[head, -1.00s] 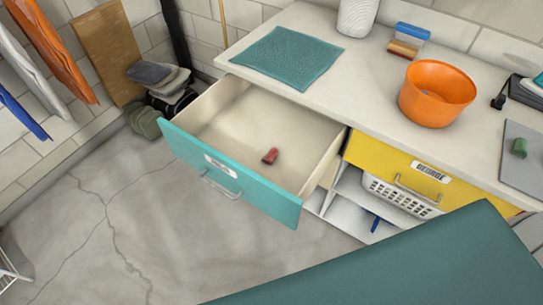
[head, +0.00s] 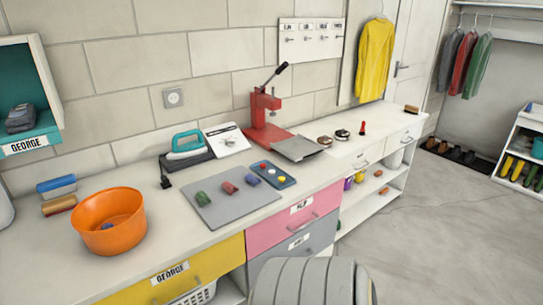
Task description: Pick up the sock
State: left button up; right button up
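Small rolled items that look like socks lie on a grey mat (head: 245,205) on the counter: a green one (head: 203,199), a red one (head: 229,187) and a blue one (head: 252,180). Another small blue item (head: 107,226) lies inside the orange bowl (head: 118,208) at the left. I cannot tell for certain which of these is the sock. Neither of my grippers is in view.
A tray with coloured dots (head: 273,173), an iron-like teal object (head: 186,145) and a red press (head: 263,115) stand on the counter (head: 170,245). A grey ribbed form (head: 310,282) blocks the bottom centre. Floor (head: 440,215) is clear at right.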

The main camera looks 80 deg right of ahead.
aim_at(226, 186)
jog(key=z, duration=2.1)
